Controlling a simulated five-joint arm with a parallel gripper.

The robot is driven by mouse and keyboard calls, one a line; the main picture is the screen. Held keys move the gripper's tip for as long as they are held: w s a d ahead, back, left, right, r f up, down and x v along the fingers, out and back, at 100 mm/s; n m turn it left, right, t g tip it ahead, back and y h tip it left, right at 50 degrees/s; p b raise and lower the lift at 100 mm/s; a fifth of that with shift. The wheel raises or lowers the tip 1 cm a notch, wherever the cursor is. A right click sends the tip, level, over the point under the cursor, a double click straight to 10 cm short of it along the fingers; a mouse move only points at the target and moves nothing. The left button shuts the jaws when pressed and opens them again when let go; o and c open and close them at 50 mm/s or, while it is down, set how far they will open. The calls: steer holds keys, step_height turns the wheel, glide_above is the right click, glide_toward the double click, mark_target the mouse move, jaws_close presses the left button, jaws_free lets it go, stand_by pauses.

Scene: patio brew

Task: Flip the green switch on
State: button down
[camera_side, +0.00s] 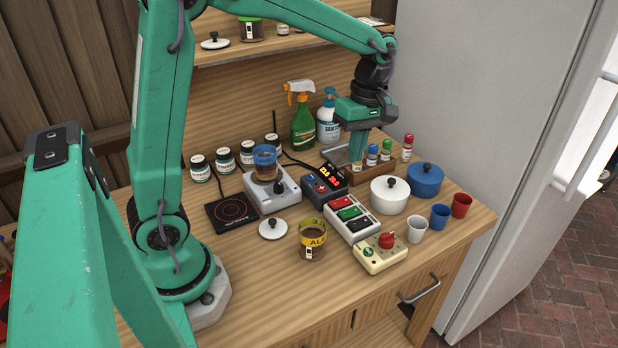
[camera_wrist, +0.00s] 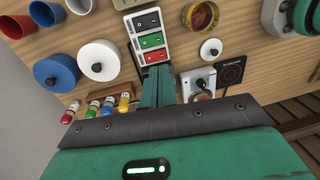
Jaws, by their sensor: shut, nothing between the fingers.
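The switch box (camera_side: 352,220) is pale, with a red, a green and a black rocker in a row. The green switch (camera_side: 349,213) is the middle one; in the wrist view the green switch (camera_wrist: 151,40) lies between the red and the black. I cannot tell its on or off position. My gripper (camera_side: 357,157) is shut and empty, pointing down above the rear of the counter, near the small wooden bottle rack and behind the switch box. In the wrist view, my gripper (camera_wrist: 157,70) covers the space just beyond the red rocker. It is apart from the green switch.
A black box with red digits (camera_side: 324,184) stands left of the switch box. A white pot (camera_side: 389,195) and blue pot (camera_side: 425,180) stand right. A cream box with a red knob (camera_side: 379,252) is in front. Capped bottles (camera_side: 386,150) stand close to my gripper.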

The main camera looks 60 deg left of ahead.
mark_target(345, 213)
steer(key=f, duration=0.4)
steer(key=s+f, duration=0.1)
steer(key=f, duration=0.9)
steer(key=shift+s, duration=0.4)
steer(key=shift+s+f, duration=0.1)
steer(key=shift+f, duration=0.1)
steer(key=shift+w+r, duration=0.1)
steer(key=shift+w, duration=0.2)
steer(key=shift+w+r, duration=0.2)
steer(key=shift+w, duration=0.25)
stand_by(0.4)
steer(key=shift+r, duration=0.1)
